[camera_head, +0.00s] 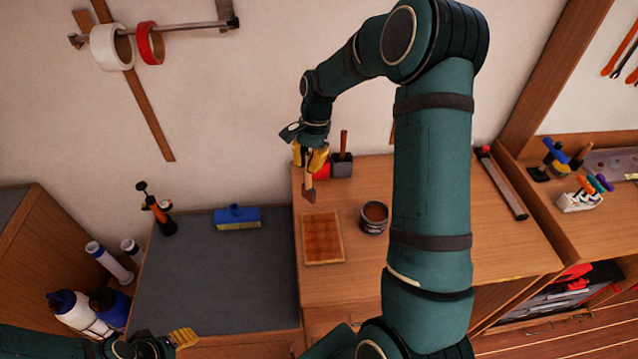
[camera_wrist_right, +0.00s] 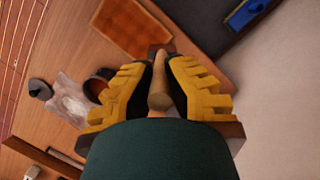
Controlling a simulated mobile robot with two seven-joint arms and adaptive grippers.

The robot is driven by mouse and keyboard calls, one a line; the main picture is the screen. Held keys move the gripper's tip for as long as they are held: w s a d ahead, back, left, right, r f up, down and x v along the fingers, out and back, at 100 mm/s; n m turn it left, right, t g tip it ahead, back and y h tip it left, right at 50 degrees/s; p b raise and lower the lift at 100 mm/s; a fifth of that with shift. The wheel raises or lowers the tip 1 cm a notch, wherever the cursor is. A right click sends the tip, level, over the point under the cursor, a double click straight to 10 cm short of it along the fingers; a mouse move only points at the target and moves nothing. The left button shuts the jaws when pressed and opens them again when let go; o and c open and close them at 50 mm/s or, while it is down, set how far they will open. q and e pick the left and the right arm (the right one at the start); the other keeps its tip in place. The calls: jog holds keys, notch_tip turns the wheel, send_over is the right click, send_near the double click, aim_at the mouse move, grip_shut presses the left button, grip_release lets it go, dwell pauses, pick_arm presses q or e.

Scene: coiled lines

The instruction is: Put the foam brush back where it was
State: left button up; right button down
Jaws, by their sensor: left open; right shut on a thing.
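My right gripper (camera_head: 311,160) is shut on the handle of the foam brush (camera_head: 309,194), whose brownish head points down. The brush seems to be above the wooden worktop, near the back edge of the tan tray (camera_head: 341,259). In the right wrist view, its wooden handle (camera_wrist_right: 161,92) sits between the yellow fingers, and the head is mostly hidden. A dark holder (camera_head: 342,170) with an upright wooden handle stands just right of the gripper. A brown-filled can (camera_head: 373,227) stands right of the tray. My left gripper (camera_head: 184,338) is open and empty at the lower left.
A red item (camera_head: 322,171) is beside the dark holder. A dark bar (camera_head: 502,184) lies on the right worktop. Tape rolls (camera_head: 111,47) hang on the wall. The grey top's front is clear.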

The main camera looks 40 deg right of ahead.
jog(key=m, duration=0.2)
jog(key=s+m+t+b, duration=0.1)
jog(key=m, duration=0.3)
jog(key=shift+s+d+f+t, duration=0.2)
jog(key=shift+d+t, duration=0.1)
jog(key=shift+t, duration=0.1)
jog(key=w+d+m+t+h+b, duration=0.2)
jog(key=w+d+m+h+b, duration=0.15)
jog(key=w+d+m, duration=1.05)
notch_tip(320, 180, down, 8)
jog(key=a+m, duration=0.1)
jog(key=a, duration=0.1)
jog(key=shift+s+r+y, duration=0.2)
jog(key=shift+s+y, duration=0.1)
jog(key=shift+y, duration=0.05)
